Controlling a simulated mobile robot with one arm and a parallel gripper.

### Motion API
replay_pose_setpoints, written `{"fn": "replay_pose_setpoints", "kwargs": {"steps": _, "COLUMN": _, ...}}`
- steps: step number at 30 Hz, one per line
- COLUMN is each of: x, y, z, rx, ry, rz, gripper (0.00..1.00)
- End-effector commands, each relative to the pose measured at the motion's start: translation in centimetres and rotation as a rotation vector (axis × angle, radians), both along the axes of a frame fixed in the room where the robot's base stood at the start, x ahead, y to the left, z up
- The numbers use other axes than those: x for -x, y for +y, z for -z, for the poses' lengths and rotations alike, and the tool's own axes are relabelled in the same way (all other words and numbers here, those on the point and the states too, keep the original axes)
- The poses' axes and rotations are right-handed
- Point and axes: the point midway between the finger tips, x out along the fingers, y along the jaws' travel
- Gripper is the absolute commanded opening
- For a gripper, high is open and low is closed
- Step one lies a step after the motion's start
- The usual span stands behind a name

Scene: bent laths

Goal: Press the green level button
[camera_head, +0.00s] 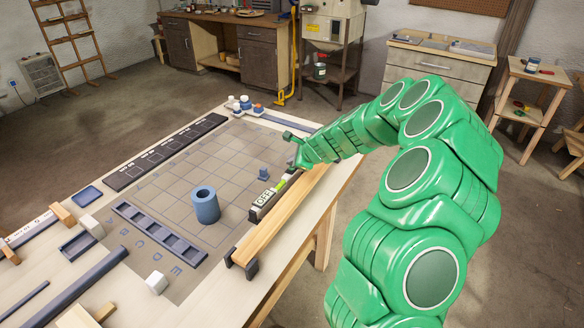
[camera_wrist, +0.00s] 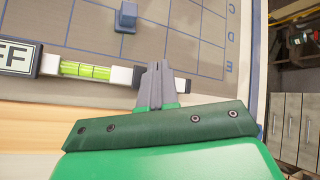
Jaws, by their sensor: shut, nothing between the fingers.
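The level (camera_head: 264,198) lies along the near right side of the gridded mat, with a display reading "OFF" and a bright green vial (camera_head: 281,187). In the wrist view, the level's green vial (camera_wrist: 85,70) lies left of my gripper (camera_wrist: 158,68), with part of the display at the left edge. My gripper's grey fingers are together and empty, over the level's white and dark right-hand part. They hide a piece of it, and I cannot tell whether they touch it. No separate green button can be made out.
A wooden lath (camera_head: 280,215) runs beside the level in dark end holders. A blue hollow cylinder (camera_head: 206,208) and a small blue block (camera_head: 263,173) stand on the mat (camera_head: 165,190). Small jars (camera_head: 245,103) stand at the table's far corner. The mat's middle is mostly clear.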

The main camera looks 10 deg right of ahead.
Motion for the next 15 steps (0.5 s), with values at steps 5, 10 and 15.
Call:
{"fn": "replay_pose_setpoints", "kwargs": {"steps": 5, "x": 0.0, "y": 0.0, "z": 0.0, "rx": 0.0, "ry": 0.0, "rz": 0.0, "gripper": 0.0}}
{"fn": "replay_pose_setpoints", "kwargs": {"steps": 10, "x": 0.0, "y": 0.01, "z": 0.17, "rx": -0.001, "ry": 0.0, "rz": 0.001, "gripper": 0.0}}
{"fn": "replay_pose_setpoints", "kwargs": {"steps": 15, "x": 0.0, "y": 0.01, "z": 0.66, "rx": -0.001, "ry": 0.001, "rz": 0.001, "gripper": 0.0}}
